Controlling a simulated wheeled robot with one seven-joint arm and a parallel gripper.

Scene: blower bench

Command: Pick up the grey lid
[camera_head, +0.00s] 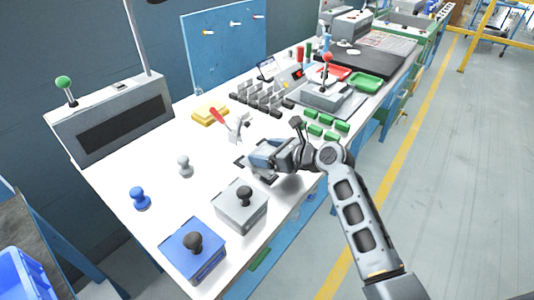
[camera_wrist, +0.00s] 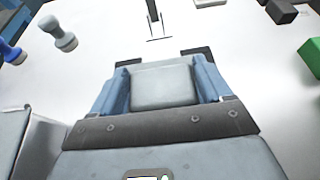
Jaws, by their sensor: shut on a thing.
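My gripper (camera_head: 253,168) is low over the white bench, to the upper right of the grey box with a black knob (camera_head: 232,214). In the wrist view, its blue fingers (camera_wrist: 157,68) stand apart and are shut on a smooth grey block (camera_wrist: 162,88), which appears to be the grey lid. The block fills the space between the fingers. Its underside is hidden, so I cannot tell whether it touches the bench. The grey box also shows at the left edge of the wrist view (camera_wrist: 14,128).
A grey peg (camera_head: 184,167), a blue peg (camera_head: 140,199) and a blue box (camera_head: 188,262) stand left of my gripper. A red-handled tool (camera_head: 218,117) is beyond it. Several green blocks (camera_head: 323,124) lie to its right. Bare bench lies between the pegs and my gripper.

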